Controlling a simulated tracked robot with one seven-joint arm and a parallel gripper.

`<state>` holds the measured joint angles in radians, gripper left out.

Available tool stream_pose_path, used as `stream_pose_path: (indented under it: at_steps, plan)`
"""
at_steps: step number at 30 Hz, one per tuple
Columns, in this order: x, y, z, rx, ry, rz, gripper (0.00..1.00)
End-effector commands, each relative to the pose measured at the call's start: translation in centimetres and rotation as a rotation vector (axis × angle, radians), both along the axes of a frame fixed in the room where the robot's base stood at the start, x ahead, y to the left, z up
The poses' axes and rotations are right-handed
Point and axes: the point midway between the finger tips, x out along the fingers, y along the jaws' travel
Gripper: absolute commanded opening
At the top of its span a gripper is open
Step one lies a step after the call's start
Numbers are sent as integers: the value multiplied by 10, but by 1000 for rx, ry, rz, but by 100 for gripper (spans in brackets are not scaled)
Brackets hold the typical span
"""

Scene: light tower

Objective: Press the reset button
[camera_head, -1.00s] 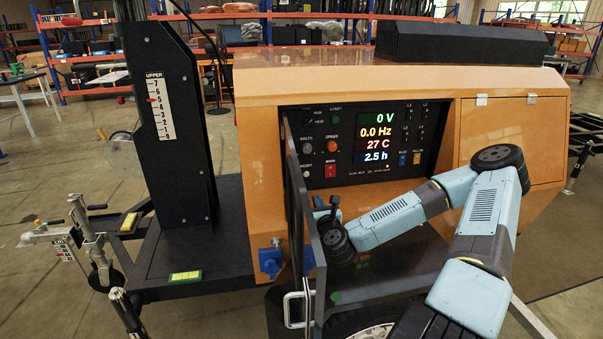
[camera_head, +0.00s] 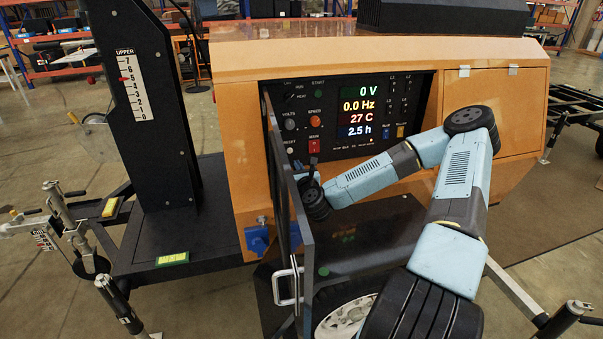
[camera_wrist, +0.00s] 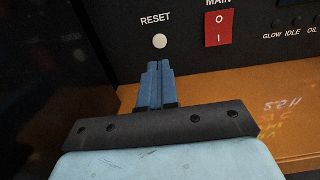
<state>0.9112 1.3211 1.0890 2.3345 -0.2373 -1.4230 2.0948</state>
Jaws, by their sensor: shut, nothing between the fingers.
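The reset button (camera_wrist: 160,41) is a small round white button under the label RESET on the black panel in the wrist view. In the head view the reset button (camera_head: 290,150) is small, at the panel's lower left. My gripper (camera_wrist: 158,66) is shut and empty, with its blue fingertips just below the button in the wrist picture. I cannot tell whether they touch the panel. In the head view my fingers are hard to make out beside the open dark door; my wrist is just below the panel's lower left.
The red MAIN switch (camera_wrist: 219,28) is right of the button. The open panel door (camera_head: 308,250) with its handle stands close to the left of my arm. The orange housing (camera_wrist: 240,85) forms a ledge below the panel. The display (camera_head: 358,112) shows 0 V.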

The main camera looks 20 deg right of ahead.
Motion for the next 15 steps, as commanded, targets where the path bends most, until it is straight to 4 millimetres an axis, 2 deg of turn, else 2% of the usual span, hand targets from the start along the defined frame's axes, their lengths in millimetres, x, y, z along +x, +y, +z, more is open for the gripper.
stream_pose_path:
  at_steps: [3, 9, 15]
  plan:
    - [22, 0, 0, -1, -2, 0, 0]
    - [54, 1, 0, -1, -1, 1, 0]
    - [73, 1, 0, -1, 0, 1, 0]
